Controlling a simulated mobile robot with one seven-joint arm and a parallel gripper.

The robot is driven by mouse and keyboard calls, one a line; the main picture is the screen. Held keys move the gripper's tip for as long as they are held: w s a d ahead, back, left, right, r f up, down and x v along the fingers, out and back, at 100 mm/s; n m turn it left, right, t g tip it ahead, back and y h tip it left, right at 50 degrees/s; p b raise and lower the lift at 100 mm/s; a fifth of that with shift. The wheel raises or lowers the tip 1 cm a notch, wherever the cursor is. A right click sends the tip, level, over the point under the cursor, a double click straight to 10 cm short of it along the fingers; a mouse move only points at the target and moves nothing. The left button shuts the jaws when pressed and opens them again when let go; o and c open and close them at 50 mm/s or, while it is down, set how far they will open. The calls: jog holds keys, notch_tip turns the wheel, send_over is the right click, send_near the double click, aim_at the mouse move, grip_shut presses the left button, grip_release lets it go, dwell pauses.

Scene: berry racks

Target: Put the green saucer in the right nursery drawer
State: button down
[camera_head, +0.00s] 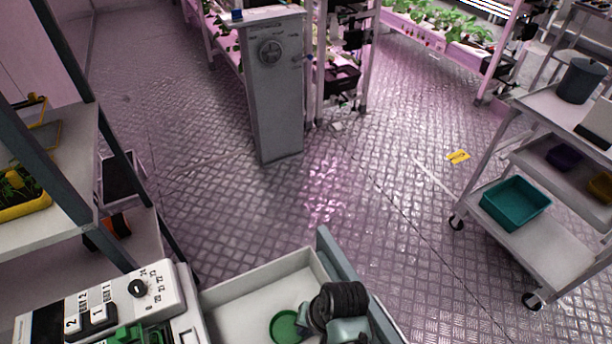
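The green saucer (284,328) shows at the bottom of the view, inside the outline of an open pale drawer (262,283) with a blue-grey front panel (342,262). My gripper (308,326) is right beside the saucer and covers its right edge. The wrist hides the fingers, so I cannot tell whether they are open or shut, or whether they touch the saucer. I also cannot tell whether the saucer rests on the drawer floor or is above it.
A white control box (108,305) with buttons and a knob stands left of the drawer. A shelf rack (60,215) with a yellow tray is at the left. A wheeled cart (548,240) with a teal bin (515,203) is at the right. The metal floor (340,180) between is mostly clear.

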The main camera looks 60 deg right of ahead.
jog(key=shift+f, duration=0.2)
jog(key=c, duration=1.1)
grip_release()
